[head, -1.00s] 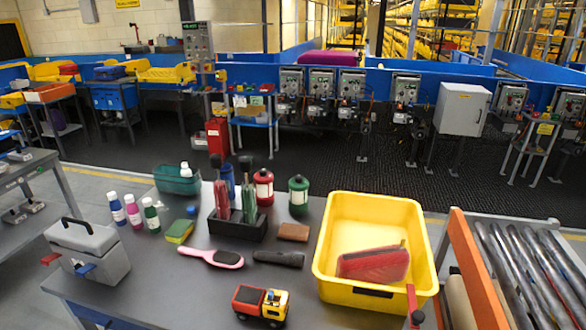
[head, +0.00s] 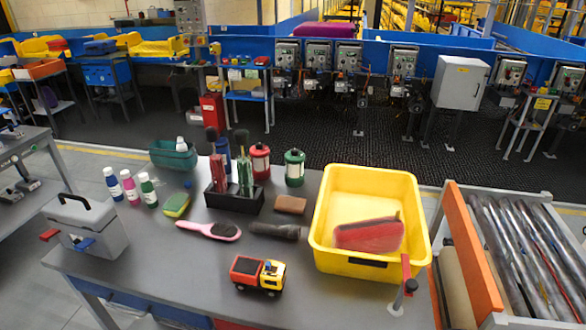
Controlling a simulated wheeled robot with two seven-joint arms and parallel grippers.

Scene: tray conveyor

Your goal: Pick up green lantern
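The green lantern (head: 295,167) stands upright near the far edge of the table. It has a green cap and base with a pale middle band. A red lantern (head: 261,161) of similar shape stands just to its left, with a small gap between them. The yellow tray's far wall is close to the green lantern's right side. Neither of my grippers shows in the head view.
A black holder (head: 234,199) with brushes stands left of the lanterns. A brown block (head: 291,205) lies in front. A yellow tray (head: 367,181) holds a red item (head: 368,234). A toy truck (head: 258,273) sits near the front. A roller conveyor (head: 525,255) is at right.

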